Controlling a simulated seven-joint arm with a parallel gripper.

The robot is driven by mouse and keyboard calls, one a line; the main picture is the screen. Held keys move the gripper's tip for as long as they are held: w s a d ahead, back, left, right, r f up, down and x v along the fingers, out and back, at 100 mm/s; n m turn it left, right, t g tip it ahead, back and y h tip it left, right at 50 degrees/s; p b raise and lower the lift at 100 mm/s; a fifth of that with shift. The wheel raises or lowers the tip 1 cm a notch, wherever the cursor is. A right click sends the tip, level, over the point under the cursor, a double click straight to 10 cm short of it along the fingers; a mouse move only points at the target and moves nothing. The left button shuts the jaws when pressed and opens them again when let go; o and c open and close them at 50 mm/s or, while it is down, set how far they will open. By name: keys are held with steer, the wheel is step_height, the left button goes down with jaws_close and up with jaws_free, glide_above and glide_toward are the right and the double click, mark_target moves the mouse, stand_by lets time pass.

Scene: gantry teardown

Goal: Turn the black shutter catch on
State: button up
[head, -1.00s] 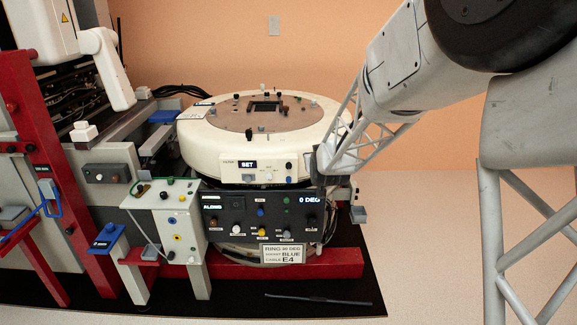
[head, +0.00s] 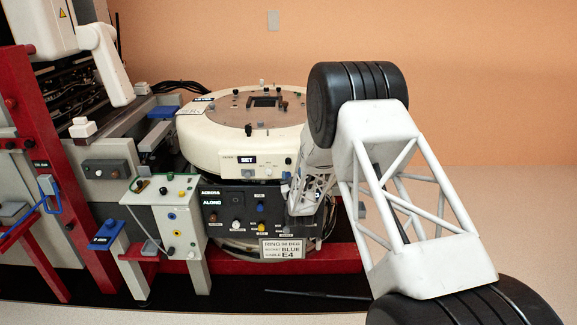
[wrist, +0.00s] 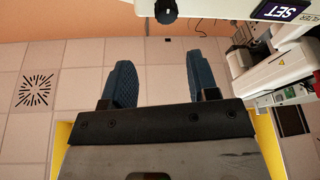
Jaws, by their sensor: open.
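In the wrist view my gripper (wrist: 160,78) is open, with two dark blue textured fingers apart and nothing between them. A black knob (wrist: 166,11) on the white housing shows at the top edge, beyond the fingers and not touching them. In the head view a small black knob (head: 288,161) sits right of the SET display (head: 247,160) on the cream ring housing (head: 205,144). I cannot tell for sure which black knob is the shutter catch, nor which way it is turned. In the head view my arm hides the fingers and the ring's right side.
A black control panel (head: 225,211) with several coloured knobs stands under the ring. A white post box (head: 170,213) with knobs and a cable is to its left. A red beam (head: 330,262) and a dark rod (head: 315,295) lie low in front. The right floor is open.

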mark_target(288, 162)
steer(key=shift+w+a+f+t, duration=0.1)
steer(key=shift+a+f+t, duration=0.1)
steer(key=shift+f, duration=0.45)
steer(key=shift+a+f+t, duration=0.15)
steer(key=shift+f+t, duration=0.05)
steer(key=shift+f, duration=0.45)
steer(key=shift+w, duration=0.15)
steer(key=shift+x, duration=3.75)
steer(key=c, duration=0.9)
